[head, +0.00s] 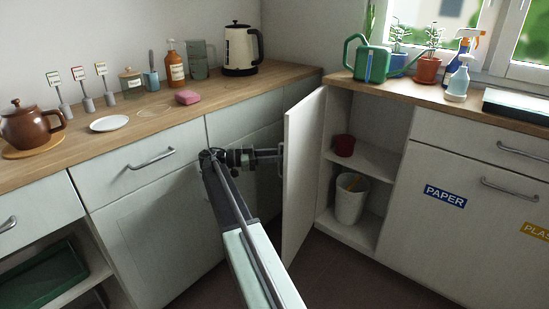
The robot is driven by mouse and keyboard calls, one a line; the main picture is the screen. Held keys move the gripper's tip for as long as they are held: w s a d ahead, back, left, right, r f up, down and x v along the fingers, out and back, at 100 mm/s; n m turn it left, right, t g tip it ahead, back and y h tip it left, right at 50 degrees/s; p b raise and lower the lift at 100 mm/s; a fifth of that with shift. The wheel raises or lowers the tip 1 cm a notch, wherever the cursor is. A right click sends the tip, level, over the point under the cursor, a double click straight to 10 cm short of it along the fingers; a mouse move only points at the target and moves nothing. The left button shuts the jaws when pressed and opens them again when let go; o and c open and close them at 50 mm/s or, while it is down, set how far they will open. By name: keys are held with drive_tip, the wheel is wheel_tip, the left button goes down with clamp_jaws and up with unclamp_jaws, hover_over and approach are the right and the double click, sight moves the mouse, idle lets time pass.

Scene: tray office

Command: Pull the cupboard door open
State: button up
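The white cupboard door (303,175) stands wide open in the head view, swung out from the corner cupboard (352,233). A small vertical handle (282,161) sits on that face. My gripper (279,154) reaches in from the left, level with the handle, and its fingertips meet it. The fingers look closed on the handle, though they are small in the picture.
Inside the cupboard are a red pot (344,145) and a pale bin (350,199). The left counter (150,112) holds a teapot, bottles and a kettle. The right counter (420,92) holds a green watering can (365,62) and plants. Bare floor (330,275) lies below the door.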

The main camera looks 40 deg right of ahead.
drive_tip(key=s+a+r+p, duration=0.3)
drive_tip(key=s+a, duration=0.5)
drive_tip(key=s, duration=0.6)
drive_tip(key=shift+r, duration=0.55)
drive_tip(key=shift+w, duration=0.1)
